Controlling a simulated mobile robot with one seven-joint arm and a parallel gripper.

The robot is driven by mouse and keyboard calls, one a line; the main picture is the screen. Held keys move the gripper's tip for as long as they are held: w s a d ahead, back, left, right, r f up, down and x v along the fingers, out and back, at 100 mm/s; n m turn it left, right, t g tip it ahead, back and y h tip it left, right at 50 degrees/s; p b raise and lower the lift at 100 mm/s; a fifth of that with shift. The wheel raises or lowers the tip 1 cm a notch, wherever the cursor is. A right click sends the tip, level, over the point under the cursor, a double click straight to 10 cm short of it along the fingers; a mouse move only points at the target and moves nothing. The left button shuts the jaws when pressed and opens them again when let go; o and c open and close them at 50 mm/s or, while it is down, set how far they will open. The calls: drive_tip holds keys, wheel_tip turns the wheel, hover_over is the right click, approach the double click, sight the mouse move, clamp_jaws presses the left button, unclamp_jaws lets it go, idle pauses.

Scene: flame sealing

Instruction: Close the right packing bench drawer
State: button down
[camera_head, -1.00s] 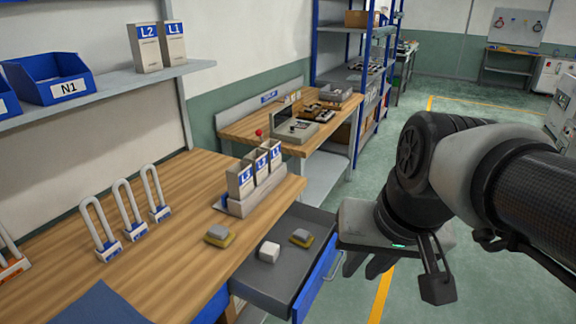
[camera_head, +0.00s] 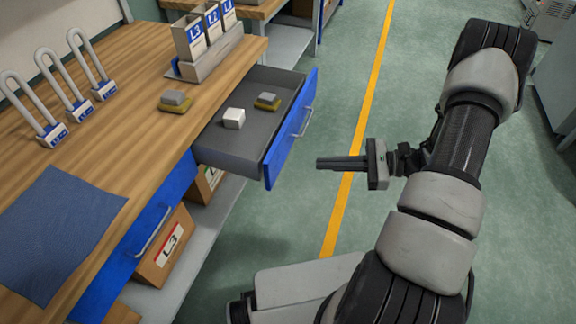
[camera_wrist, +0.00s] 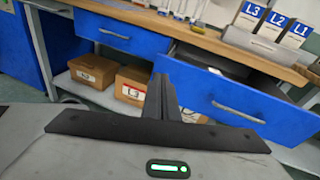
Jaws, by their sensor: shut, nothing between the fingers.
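The right packing bench drawer (camera_head: 288,140) stands pulled out from the wooden bench, its blue front with a pale bar handle (camera_head: 302,122) facing the aisle. Inside it lie a white block (camera_head: 234,118) and a grey-and-yellow block (camera_head: 267,102). In the wrist view the blue drawer front (camera_wrist: 235,100) fills the right side, with its handle low on it. My gripper (camera_head: 320,163) is shut and empty, pointing left toward the drawer front, with a gap between them in the head view. In the wrist view its fingers (camera_wrist: 160,85) appear left of the drawer front.
A second blue drawer (camera_head: 140,235) to the left is shut. Cardboard boxes (camera_head: 162,250) stand on the shelf below. A labelled rack (camera_head: 210,50), a grey-and-yellow block (camera_head: 174,101), shackles and a blue mat (camera_head: 58,235) are on the benchtop. The aisle floor is clear.

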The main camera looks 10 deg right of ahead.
sight(277, 164)
wheel_tip(277, 164, down, 8)
drive_tip(key=d+r+m+t, duration=0.1)
drive_tip(key=d+m+t, duration=0.2)
drive_tip(key=m+t, duration=0.1)
drive_tip(key=b+x, duration=0.1)
drive_tip(key=x, duration=1.3)
drive_tip(key=shift+s+f+b, duration=0.1)
drive_tip(key=shift+f+b, duration=0.05)
drive_tip(key=shift+b, duration=0.25)
drive_tip(key=b+x, duration=0.3)
drive_tip(key=x, duration=1.9)
drive_tip(key=shift+w+a, duration=0.25)
drive_tip(key=shift+w, duration=0.1)
drive_tip(key=shift+w+a, duration=0.35)
drive_tip(key=shift+a, duration=0.25)
drive_tip(key=shift+w+a+r, duration=0.1)
drive_tip(key=shift+a+r, duration=0.05)
drive_tip(key=shift+r, duration=0.1)
drive_tip(key=shift+r, duration=0.1)
